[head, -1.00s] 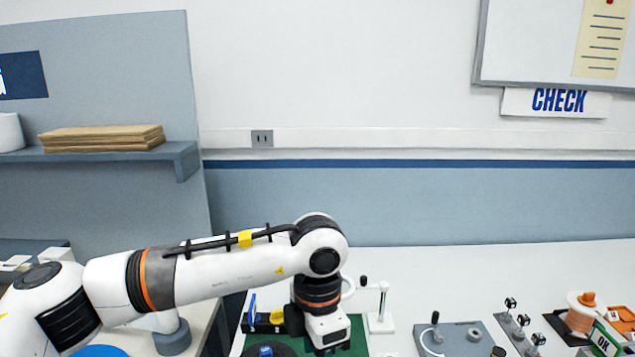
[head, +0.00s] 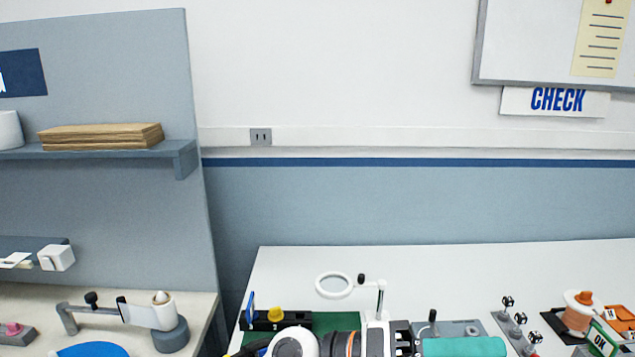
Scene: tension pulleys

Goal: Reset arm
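My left arm (head: 295,345) lies low along the bottom edge in the head view, folded and partly cut off. Its dark gripper end (head: 402,338) points to the right, in front of the grey fixture plate. A teal rounded piece (head: 464,347) shows just right of that end, cut off by the frame. I cannot tell whether the fingers grip it, as they are mostly hidden. My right gripper is not in view.
On the white table (head: 400,270) stand a ring magnifier (head: 334,286), a green mat (head: 335,321), a grey fixture plate (head: 460,328), several small posts (head: 519,319) and an orange-topped spool (head: 580,310). A tape dispenser (head: 150,314) stands on the left bench. The table's back is clear.

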